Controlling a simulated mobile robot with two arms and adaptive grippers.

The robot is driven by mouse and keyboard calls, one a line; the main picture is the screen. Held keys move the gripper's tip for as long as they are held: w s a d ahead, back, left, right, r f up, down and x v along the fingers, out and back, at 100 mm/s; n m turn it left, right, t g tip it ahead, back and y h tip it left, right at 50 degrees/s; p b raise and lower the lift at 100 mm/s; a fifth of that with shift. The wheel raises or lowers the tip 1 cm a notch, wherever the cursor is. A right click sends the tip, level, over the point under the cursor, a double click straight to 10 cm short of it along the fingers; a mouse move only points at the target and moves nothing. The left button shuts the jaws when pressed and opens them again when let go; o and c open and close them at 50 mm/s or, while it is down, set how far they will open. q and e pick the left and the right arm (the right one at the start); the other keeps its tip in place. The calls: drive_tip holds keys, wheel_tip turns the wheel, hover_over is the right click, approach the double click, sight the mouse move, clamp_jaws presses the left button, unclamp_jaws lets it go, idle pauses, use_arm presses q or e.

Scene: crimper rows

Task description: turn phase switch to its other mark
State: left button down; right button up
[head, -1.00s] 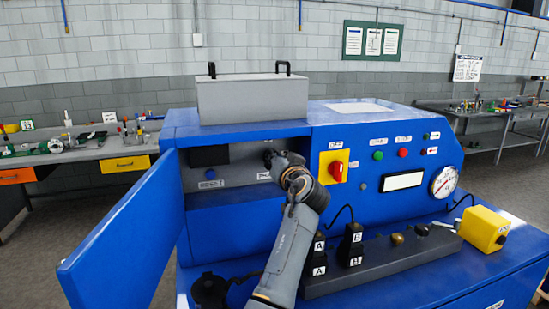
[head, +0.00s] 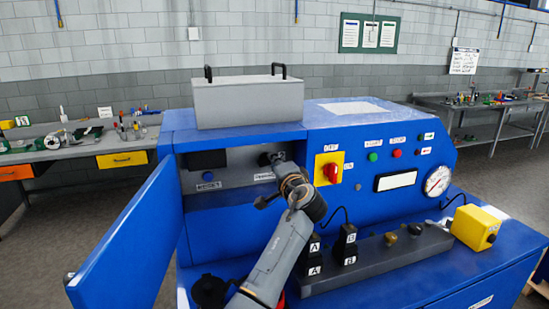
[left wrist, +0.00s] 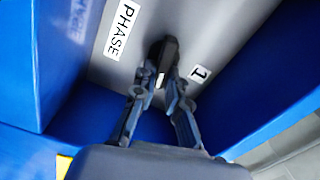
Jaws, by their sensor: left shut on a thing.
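The phase switch (left wrist: 168,62) is a dark knob with a white line, on the grey panel inside the blue cabinet's open bay. In the left wrist view a PHASE label (left wrist: 122,30) lies to its left and a "1" mark (left wrist: 200,73) to its right. The white line faces down the picture, between my fingers; which mark it points at, I cannot tell. My left gripper (left wrist: 164,78) is shut on the knob, one finger on each side. In the head view my left gripper (head: 276,160) reaches into the bay and mostly hides the knob. My right gripper is out of view.
The open blue door (head: 130,245) stands left of my left arm. A red-and-yellow rotary switch (head: 329,168) is close right of my wrist. A grey block with black plugs (head: 375,258) lies below, beside my forearm. A grey box (head: 250,102) sits on top.

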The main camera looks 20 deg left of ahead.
use_arm(q)
drive_tip(key=shift+a+m+p, duration=0.1)
drive_tip(key=shift+m+p, duration=0.45)
drive_tip(key=shift+m, duration=0.55)
drive_tip(key=c, duration=1.4)
unclamp_jaws()
drive_tip(key=shift+o, duration=0.2)
drive_tip(key=shift+w+a+f, duration=0.1)
drive_tip(key=shift+w+f, duration=0.05)
